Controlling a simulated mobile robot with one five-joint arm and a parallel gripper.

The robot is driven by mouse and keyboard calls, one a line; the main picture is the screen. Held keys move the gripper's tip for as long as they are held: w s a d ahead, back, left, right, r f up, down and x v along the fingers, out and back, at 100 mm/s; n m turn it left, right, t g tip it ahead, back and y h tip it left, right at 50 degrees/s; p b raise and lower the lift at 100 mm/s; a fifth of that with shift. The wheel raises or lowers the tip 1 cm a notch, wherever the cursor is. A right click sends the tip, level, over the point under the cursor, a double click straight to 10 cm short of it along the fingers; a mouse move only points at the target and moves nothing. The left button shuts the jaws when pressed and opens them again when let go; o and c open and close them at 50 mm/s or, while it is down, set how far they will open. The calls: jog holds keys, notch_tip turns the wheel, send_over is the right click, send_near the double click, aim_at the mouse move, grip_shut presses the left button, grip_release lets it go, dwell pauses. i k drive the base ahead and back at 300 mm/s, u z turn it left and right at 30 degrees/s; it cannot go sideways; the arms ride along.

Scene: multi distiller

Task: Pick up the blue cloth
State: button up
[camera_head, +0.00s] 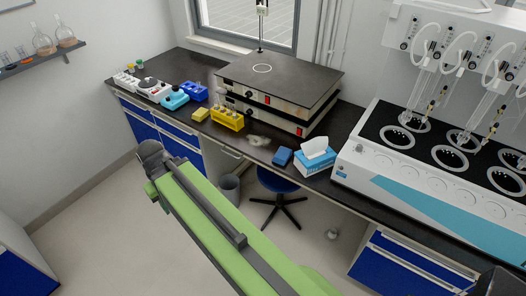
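A small folded blue cloth (282,157) lies on the black bench top, near its front edge. It is just left of the blue and white tissue box (315,160) and in front of the black flat-topped apparatus. It lies uncovered, with nothing on it. My green arm reaches from the bottom of the picture up to the left, in front of the bench. Its dark end joint is at the left, well away from the cloth. No gripper fingers can be made out, so my gripper is not seen.
A yellow block (201,114), a yellow rack (227,119) and a pale crumpled item (258,141) lie left of the cloth. The black flat-topped apparatus (285,78) stands behind. A large white distiller (430,180) fills the right. A dark blue stool (277,180) stands below the bench.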

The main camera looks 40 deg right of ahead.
aim_at(282, 156)
jog(key=z, duration=0.15)
jog(key=i, duration=0.95)
jog(key=z, duration=0.05)
